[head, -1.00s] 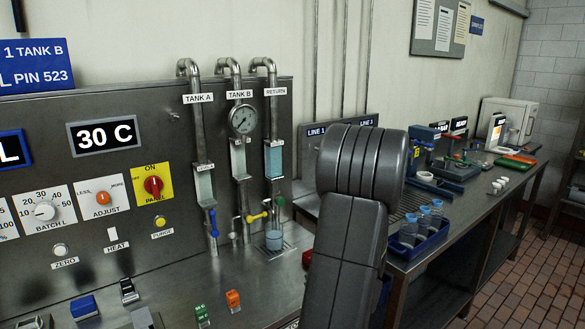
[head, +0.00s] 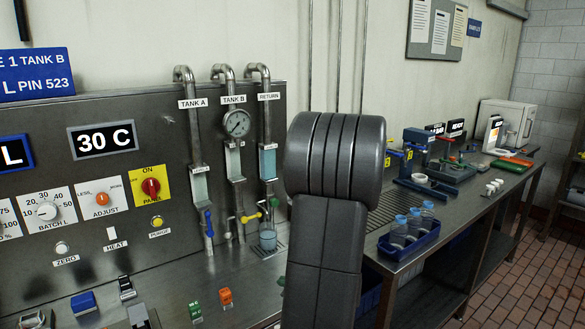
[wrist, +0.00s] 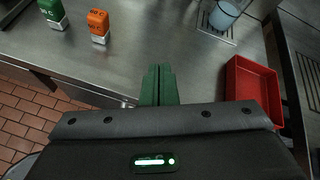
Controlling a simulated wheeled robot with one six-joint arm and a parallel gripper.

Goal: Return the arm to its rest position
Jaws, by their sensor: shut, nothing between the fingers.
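My gripper (wrist: 157,85) shows in the wrist view with its two green fingers together and nothing between them. It hangs over the front edge of the steel bench (wrist: 130,45), apart from the objects there. In the head view my dark grey arm rises in front of the bench.
A red tray (wrist: 252,90) lies right of the fingers. An orange block (wrist: 98,22) and a green block (wrist: 52,10) stand at the left. A beaker (head: 268,240) stands under the RETURN pipe. A blue crate of bottles (head: 408,240) sits on the right bench.

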